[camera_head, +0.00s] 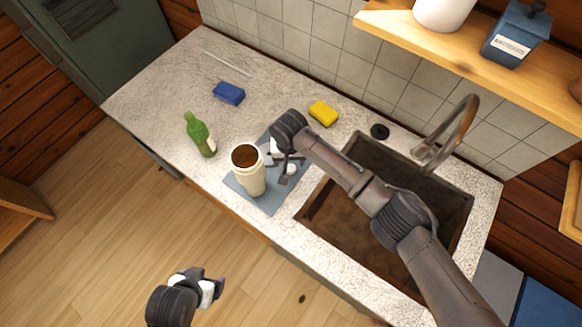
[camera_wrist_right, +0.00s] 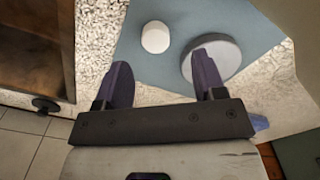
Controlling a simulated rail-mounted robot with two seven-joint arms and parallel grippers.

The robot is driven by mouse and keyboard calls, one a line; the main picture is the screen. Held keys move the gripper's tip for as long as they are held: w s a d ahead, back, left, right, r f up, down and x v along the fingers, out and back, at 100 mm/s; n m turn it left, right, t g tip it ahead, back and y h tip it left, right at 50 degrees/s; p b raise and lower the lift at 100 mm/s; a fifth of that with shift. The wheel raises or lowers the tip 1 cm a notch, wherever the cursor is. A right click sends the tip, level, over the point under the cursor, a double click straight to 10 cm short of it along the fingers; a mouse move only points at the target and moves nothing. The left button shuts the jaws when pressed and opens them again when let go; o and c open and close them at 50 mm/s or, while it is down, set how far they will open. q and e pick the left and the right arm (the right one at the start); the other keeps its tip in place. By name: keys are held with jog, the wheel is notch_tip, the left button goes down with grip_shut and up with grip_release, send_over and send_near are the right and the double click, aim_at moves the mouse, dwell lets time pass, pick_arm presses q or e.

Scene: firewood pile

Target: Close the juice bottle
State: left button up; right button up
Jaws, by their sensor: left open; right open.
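A cream bottle (camera_head: 251,181) with an open top full of dark brown content stands upright on a blue-grey mat (camera_head: 240,191). A green bottle (camera_head: 198,134) with a narrow neck stands to its left; I cannot tell which is the juice bottle. A small white cap (camera_head: 291,169) lies on the mat; it shows in the right wrist view (camera_wrist_right: 155,37). A grey disc (camera_wrist_right: 222,60), possibly a lid, lies beside it, partly behind a finger. My right gripper (camera_head: 279,167) is open and empty above the mat, right of the cream bottle. My left gripper (camera_head: 207,288) is open and empty over the floor.
A yellow sponge (camera_head: 323,113) and a blue sponge (camera_head: 229,93) lie on the counter (camera_head: 165,85). The sink (camera_head: 335,213) and its tap (camera_head: 455,130) are at the right, with a black plug (camera_head: 380,131) behind. A wooden shelf (camera_head: 460,58) overhangs the back right.

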aim_at(291, 168)
jog(key=f, duration=0.3)
jog(key=shift+d+f, duration=0.3)
jog(key=shift+f, duration=0.85)
jog(key=c, duration=1)
jog(key=shift+r, duration=0.15)
